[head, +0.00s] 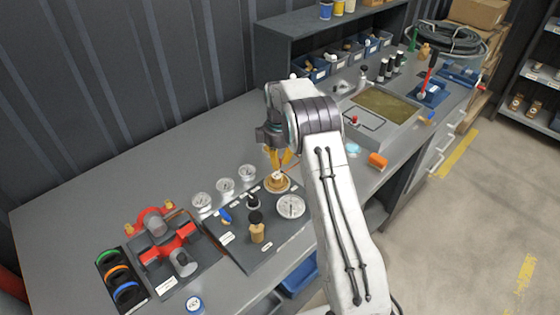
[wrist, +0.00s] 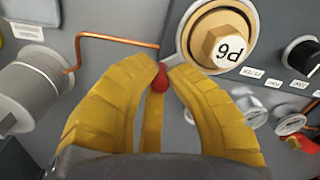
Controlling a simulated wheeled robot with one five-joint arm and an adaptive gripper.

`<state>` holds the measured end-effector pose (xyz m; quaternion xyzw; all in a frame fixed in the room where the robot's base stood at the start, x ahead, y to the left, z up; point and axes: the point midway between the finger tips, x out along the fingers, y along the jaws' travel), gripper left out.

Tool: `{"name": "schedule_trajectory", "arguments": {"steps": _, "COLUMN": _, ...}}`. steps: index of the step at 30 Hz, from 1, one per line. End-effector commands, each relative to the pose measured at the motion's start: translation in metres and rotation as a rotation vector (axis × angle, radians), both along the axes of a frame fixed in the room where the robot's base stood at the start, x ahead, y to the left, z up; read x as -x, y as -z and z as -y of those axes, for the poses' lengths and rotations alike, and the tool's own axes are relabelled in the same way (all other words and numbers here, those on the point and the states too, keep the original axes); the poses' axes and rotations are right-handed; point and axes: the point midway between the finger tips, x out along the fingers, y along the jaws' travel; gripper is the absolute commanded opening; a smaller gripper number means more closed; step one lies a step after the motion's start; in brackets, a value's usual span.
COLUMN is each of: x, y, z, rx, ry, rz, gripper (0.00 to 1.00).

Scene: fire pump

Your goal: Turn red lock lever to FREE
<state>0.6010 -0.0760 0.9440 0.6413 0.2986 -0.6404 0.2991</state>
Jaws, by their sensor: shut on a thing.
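My gripper (head: 279,160) reaches down over the panel by the brass hex fitting in the head view. In the wrist view its yellow fingers (wrist: 163,72) are closed around a small red knob (wrist: 161,80), which I take to be the end of the red lock lever. I cannot read a FREE mark; small labels (wrist: 262,79) sit below the fitting.
A copper tube (wrist: 115,38) and grey cylinder (wrist: 35,88) are left of the fingers. In the head view, white gauges (head: 226,186) and a black-topped brass knob (head: 256,228) stand close by. A red pump (head: 168,235) is farther left.

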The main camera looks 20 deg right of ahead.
Motion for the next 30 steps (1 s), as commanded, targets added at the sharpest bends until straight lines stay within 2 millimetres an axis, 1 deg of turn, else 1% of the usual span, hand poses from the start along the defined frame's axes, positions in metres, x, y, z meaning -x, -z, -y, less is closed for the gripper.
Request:
{"name": "schedule_trajectory", "arguments": {"steps": 1, "x": 0.0016, "y": 0.0027, "z": -0.0010, "rx": -0.001, "ry": -0.004, "rz": -0.007, "gripper": 0.00}}
{"name": "schedule_trajectory", "arguments": {"steps": 11, "x": 0.0017, "y": 0.0028, "z": -0.0011, "rx": -0.001, "ry": -0.004, "rz": -0.008, "gripper": 0.00}}
{"name": "schedule_trajectory", "arguments": {"steps": 12, "x": 0.0017, "y": 0.0028, "z": -0.0011, "rx": -0.001, "ry": -0.004, "rz": -0.008, "gripper": 0.17}}
{"name": "schedule_trajectory", "arguments": {"steps": 20, "x": 0.0008, "y": 0.0012, "z": -0.0006, "rx": 0.000, "ry": -0.003, "rz": -0.004, "gripper": 0.40}}
{"name": "schedule_trajectory", "arguments": {"steps": 27, "x": 0.0003, "y": 0.0002, "z": -0.0004, "rx": 0.000, "ry": -0.002, "rz": -0.001, "gripper": 0.40}}
{"name": "schedule_trajectory", "arguments": {"steps": 30, "x": -0.0002, "y": -0.0036, "z": -0.0004, "rx": 0.000, "ry": -0.002, "rz": 0.000, "gripper": 0.40}}
